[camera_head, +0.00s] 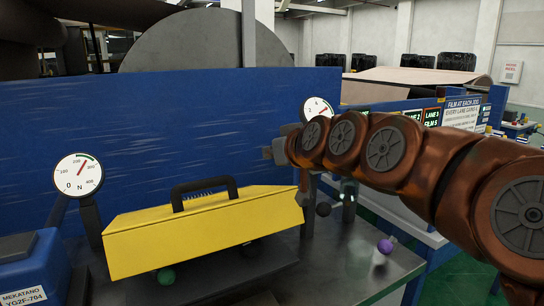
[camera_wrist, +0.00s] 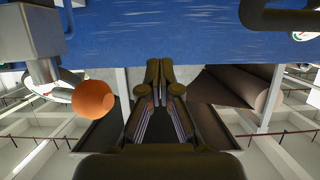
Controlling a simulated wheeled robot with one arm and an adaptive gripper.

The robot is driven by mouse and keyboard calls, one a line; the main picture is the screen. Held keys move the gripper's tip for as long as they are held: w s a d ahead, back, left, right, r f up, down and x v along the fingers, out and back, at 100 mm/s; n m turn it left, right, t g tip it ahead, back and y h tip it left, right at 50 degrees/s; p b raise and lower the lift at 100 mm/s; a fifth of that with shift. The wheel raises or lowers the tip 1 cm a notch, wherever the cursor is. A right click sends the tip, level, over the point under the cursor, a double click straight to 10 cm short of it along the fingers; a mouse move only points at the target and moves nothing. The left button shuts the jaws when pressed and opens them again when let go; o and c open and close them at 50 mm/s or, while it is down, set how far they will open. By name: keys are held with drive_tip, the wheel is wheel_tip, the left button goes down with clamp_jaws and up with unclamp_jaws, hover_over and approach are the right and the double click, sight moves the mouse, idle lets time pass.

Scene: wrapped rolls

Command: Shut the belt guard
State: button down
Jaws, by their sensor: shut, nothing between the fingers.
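The yellow belt guard (camera_head: 200,228) is a long cover with a black handle (camera_head: 204,193) on top, at the lower middle of the head view. It sits at a slant over the grey bench, with a dark gap under its front edge. I cannot tell how far open it is. My arm reaches in from the right, its end above and to the right of the guard, in front of the blue panel (camera_head: 150,125). My gripper (camera_wrist: 160,72) is shut and empty in the wrist view. It is apart from the guard; the head view mostly hides its fingers.
A dial gauge (camera_head: 79,175) stands at left, another (camera_head: 316,109) near my arm. An orange ball (camera_wrist: 93,98) shows in the wrist view.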

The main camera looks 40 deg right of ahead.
drive_tip(key=shift+s+f+b, duration=0.25)
drive_tip(key=shift+f+b, duration=0.1)
drive_tip(key=shift+b, duration=0.05)
drive_tip(key=shift+r, duration=0.1)
idle(0.3)
